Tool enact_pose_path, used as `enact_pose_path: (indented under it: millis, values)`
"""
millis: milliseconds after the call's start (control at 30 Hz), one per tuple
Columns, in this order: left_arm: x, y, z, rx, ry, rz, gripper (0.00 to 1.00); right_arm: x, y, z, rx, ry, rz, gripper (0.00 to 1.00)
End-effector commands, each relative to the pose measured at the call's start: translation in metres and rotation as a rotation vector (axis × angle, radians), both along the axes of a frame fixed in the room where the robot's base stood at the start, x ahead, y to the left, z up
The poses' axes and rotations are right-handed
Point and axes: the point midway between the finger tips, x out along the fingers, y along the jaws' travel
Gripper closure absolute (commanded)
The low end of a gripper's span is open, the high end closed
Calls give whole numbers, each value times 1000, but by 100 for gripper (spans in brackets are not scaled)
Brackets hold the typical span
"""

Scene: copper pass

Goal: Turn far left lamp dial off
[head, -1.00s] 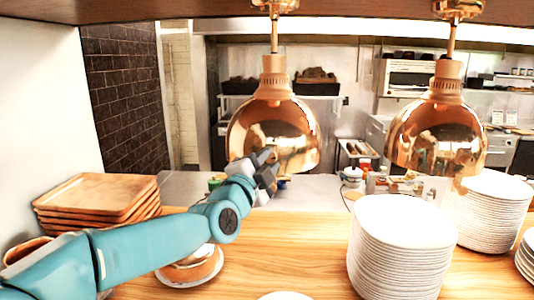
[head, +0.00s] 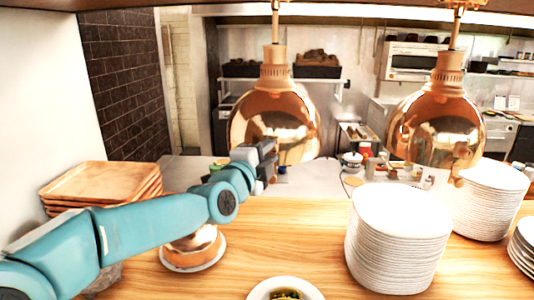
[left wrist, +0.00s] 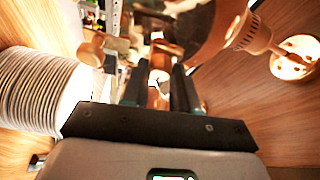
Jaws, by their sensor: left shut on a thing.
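The left copper heat lamp (head: 277,118) hangs from above in the head view. My left gripper (head: 267,164) is at its lower left front edge. In the left wrist view my left gripper (left wrist: 158,92) points away from the camera. It is shut on a small, partly hidden thing between its fingertips, which looks like the lamp dial; its marking and angle cannot be read. The copper shade (left wrist: 200,30) curves above the fingers there. The right copper lamp (head: 436,125) hangs free. My right gripper is not in view.
A stack of wooden trays (head: 105,181) stands at the left. Tall plate stacks (head: 397,240) stand at the right on the wooden counter (head: 300,230). A bowl with food (head: 285,289) is at the front. A copper-coloured base on a white dish (head: 192,252) sits below my left arm.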

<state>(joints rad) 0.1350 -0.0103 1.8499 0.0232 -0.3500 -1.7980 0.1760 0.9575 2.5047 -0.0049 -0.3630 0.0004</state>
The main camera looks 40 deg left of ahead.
Motion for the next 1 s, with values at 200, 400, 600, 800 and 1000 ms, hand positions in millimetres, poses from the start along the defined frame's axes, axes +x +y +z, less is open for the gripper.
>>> enact_pose_path:
  millis: [200, 400, 600, 800, 1000]
  values:
    - [0, 0, 1, 0, -1, 1, 46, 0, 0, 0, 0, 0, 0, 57]
    - [0, 0, 0, 0, -1, 0, 46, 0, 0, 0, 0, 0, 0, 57]
    - [-12, -2, -1, -1, -3, 0, 46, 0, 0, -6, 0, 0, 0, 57]
    - [-59, -9, -3, -1, -5, 0, 46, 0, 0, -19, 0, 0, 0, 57]
    - [-112, -18, -3, 0, -4, 1, 46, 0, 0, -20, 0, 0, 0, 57]
